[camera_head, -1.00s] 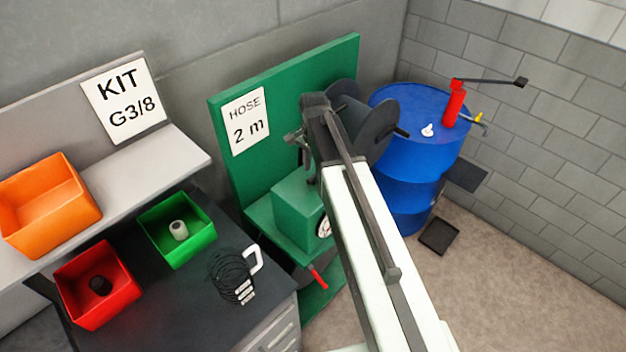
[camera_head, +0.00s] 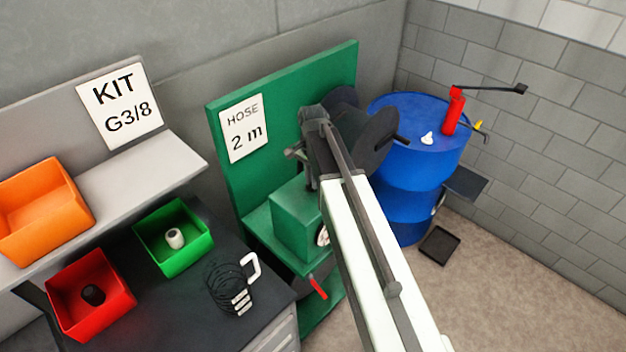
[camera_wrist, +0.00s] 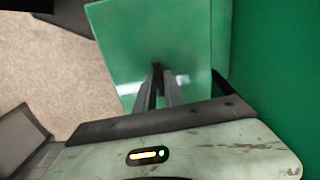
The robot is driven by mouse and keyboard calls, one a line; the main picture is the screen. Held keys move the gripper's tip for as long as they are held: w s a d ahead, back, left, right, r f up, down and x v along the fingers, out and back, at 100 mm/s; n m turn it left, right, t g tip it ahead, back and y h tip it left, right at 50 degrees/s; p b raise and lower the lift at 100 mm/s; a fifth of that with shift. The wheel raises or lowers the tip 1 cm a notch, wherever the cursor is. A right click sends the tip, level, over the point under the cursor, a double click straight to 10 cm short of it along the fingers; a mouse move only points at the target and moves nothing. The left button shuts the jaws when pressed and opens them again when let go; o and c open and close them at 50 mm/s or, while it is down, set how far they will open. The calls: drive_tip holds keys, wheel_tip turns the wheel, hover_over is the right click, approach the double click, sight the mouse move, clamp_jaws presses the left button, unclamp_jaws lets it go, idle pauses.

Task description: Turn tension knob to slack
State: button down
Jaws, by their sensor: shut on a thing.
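The green box (camera_head: 290,226) of the hose station stands below the "HOSE 2 m" sign. Its green top fills the upper middle of the wrist view (camera_wrist: 150,35). My gripper (camera_wrist: 158,82) points at this top, with its fingers close together on a small dark piece, which looks like the tension knob (camera_wrist: 157,67). The fingers hide most of the knob, and its turn position cannot be read. A pale mark (camera_wrist: 182,79) lies just right of the fingers. In the head view my arm hides the knob.
A dark hose reel (camera_head: 372,140) is behind my arm, with a blue drum (camera_head: 410,170) to its right. A red-handled lever (camera_head: 317,287) sits below the box. Left are a bench with green (camera_head: 190,255) and red (camera_head: 62,315) bins and a hose coil (camera_head: 228,285).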

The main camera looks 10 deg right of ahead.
drive_tip(key=n, duration=0.4)
drive_tip(key=shift+w+a+n, duration=0.1)
drive_tip(key=shift+n, duration=0.2)
drive_tip(key=n, duration=0.4)
drive_tip(key=shift+n, duration=0.3)
drive_tip(key=n, duration=0.4)
drive_tip(key=shift+n, duration=0.3)
drive_tip(key=n, duration=1.3)
drive_tip(key=shift+n, duration=0.3)
drive_tip(key=n, duration=0.4)
drive_tip(key=shift+n, duration=2)
